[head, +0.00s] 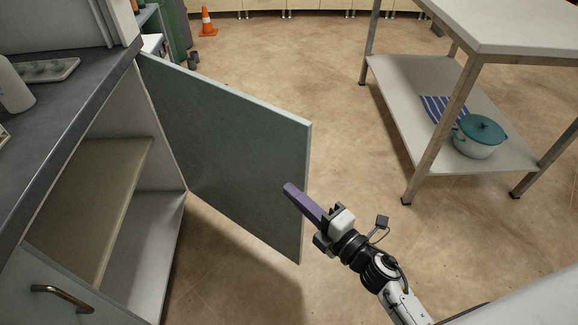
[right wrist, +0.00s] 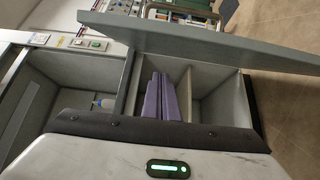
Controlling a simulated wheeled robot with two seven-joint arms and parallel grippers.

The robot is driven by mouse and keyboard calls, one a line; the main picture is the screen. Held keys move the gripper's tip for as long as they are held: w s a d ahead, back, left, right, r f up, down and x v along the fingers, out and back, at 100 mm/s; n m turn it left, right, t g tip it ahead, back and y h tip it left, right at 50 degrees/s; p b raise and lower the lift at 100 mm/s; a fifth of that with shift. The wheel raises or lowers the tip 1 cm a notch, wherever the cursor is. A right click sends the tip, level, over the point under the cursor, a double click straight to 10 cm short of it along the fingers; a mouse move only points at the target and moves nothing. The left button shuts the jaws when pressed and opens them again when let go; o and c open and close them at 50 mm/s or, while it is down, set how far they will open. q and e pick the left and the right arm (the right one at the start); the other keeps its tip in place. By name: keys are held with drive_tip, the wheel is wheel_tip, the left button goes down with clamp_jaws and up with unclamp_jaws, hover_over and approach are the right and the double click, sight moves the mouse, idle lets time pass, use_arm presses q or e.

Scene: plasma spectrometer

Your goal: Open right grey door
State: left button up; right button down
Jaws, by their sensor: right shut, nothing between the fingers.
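The right grey door (head: 225,145) stands swung wide open from the cabinet, hinged at its far side. It also shows in the right wrist view (right wrist: 205,42), across the top. The cabinet interior with its shelf (head: 85,185) is exposed. My right gripper (head: 290,188), with purple fingers, is in front of the door near its free edge in the head view. Its fingers (right wrist: 161,97) are together and empty in the right wrist view. I cannot tell whether they touch the door. My left gripper is not in view.
A neighbouring door with a metal handle (head: 62,296) is at lower left, below the dark countertop (head: 60,115). A metal-legged table (head: 520,25) with a lower shelf holding a teal-lidded pot (head: 478,137) stands at right. An orange cone (head: 207,22) is far back. Open floor lies between.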

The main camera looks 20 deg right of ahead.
sight(289, 170)
drive_tip(key=w, duration=0.7)
drive_tip(key=shift+w+d, duration=0.1)
drive_tip(key=shift+d, duration=0.15)
drive_tip(key=shift+w+d, duration=0.2)
drive_tip(key=shift+d, duration=0.05)
